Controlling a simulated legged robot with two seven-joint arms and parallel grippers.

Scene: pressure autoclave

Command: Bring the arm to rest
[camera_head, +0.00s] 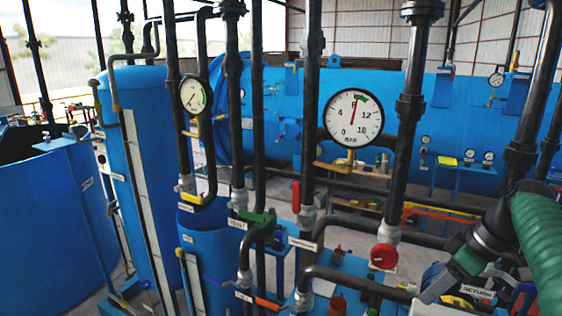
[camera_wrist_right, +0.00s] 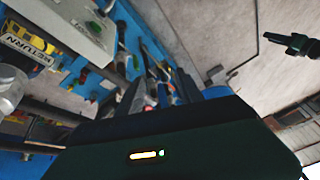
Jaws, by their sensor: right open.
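My right gripper (camera_head: 468,284) is at the lower right of the head view, at the end of a green-sleeved arm. Its jaws are open, and I see nothing held between them. It hangs in front of the pipework near the white RETURN label (camera_head: 478,291); I cannot tell whether it touches anything. My left gripper is not in the head view.
Vertical black pipes cross the head view. A large pressure gauge (camera_head: 354,118) has its needle near upright. A red round valve (camera_head: 384,256) is left of my gripper; a green handle (camera_head: 256,217) is beside the VENT label (camera_head: 237,224). A blue tank (camera_head: 145,170) stands left.

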